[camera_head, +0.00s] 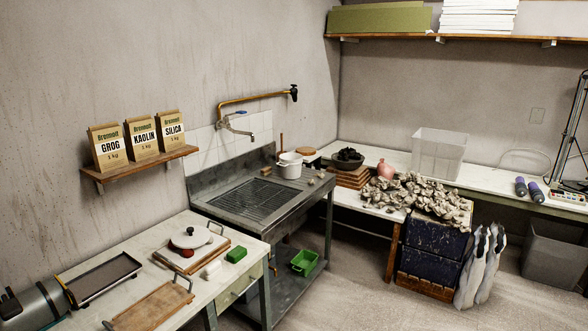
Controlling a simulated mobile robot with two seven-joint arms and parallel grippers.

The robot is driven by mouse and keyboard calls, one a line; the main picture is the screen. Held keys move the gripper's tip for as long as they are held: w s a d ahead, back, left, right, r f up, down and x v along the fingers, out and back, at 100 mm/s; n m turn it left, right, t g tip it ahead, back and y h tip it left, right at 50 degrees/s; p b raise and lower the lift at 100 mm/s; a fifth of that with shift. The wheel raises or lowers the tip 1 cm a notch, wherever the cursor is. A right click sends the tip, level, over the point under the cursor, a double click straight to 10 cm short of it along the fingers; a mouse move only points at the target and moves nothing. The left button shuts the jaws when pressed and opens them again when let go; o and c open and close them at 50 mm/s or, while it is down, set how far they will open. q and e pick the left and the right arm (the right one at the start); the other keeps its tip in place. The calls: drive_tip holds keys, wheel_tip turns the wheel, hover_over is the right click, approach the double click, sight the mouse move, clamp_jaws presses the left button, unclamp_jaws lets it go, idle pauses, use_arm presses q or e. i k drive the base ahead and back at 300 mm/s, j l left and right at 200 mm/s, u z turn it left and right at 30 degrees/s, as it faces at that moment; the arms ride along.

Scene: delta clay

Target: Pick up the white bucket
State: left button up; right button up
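The white bucket (289,170) stands upright on the right part of the metal sink unit (240,199), near its back edge. It looks small from here, with a white rim, and what lies inside cannot be made out. A brown stick-like thing rises behind it. Neither of my grippers is in view, and nothing is seen touching the bucket.
A back counter holds a clear bin (438,153) and heaped clay lumps. A green crate (304,262) sits under the sink. Floor at lower middle is clear.

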sight(290, 164)
drive_tip(key=i+l+z, duration=0.4)
drive_tip(key=i, duration=0.55)
drive_tip(key=i+z, duration=0.45)
drive_tip(key=i, duration=0.5)
drive_tip(key=i+u, duration=0.15)
drive_tip(key=i, duration=0.35)
drive_tip(key=i+l+u, duration=0.15)
drive_tip(key=i, duration=0.4)
drive_tip(key=i+l+u, duration=0.15)
drive_tip(key=i, duration=0.35)
